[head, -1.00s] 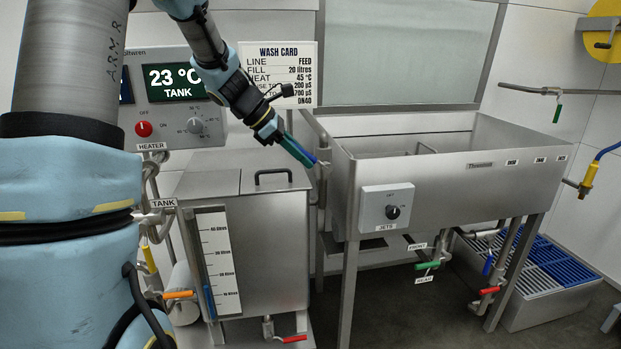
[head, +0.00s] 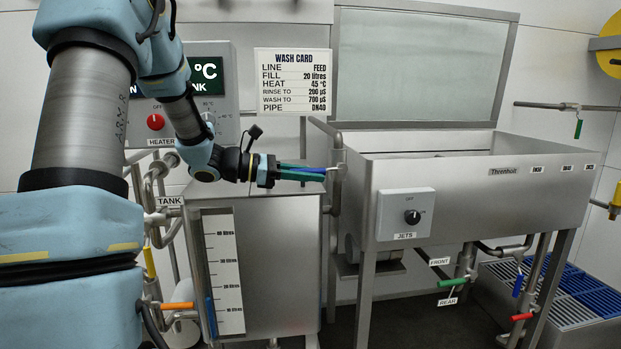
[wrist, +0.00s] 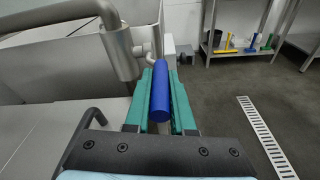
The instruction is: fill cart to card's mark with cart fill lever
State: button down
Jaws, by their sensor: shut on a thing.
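My gripper (head: 322,173) has green fingers and is shut on a blue lever handle. The blue lever (wrist: 160,95) shows between the fingers in the wrist view, joined to a steel valve on the pipe (wrist: 118,52) beside the basin. The steel cart (head: 283,265) stands under my gripper, with a white litre scale (head: 224,275) on its front. A blue column (head: 210,318) beside the scale tops out between the two lowest litre marks, as far as I can tell. The wash card (head: 292,82) on the wall reads FILL 20 litres.
The steel basin (head: 470,200) with a jets switch box (head: 405,214) stands just right of my gripper. Green (head: 452,282) and red (head: 522,317) levers hang below it. An orange lever (head: 177,306) is left of the cart. Open floor lies at right in the wrist view.

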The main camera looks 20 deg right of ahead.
jog(key=shift+f, duration=0.15)
jog(key=c, duration=0.8)
grip_release()
jog(key=shift+o, duration=0.2)
jog(key=a+r, duration=0.1)
jog(key=a, duration=0.9)
jog(key=shift+w+a+r+p, duration=0.3)
jog(key=shift+w+r, duration=0.05)
jog(key=shift+w, duration=0.1)
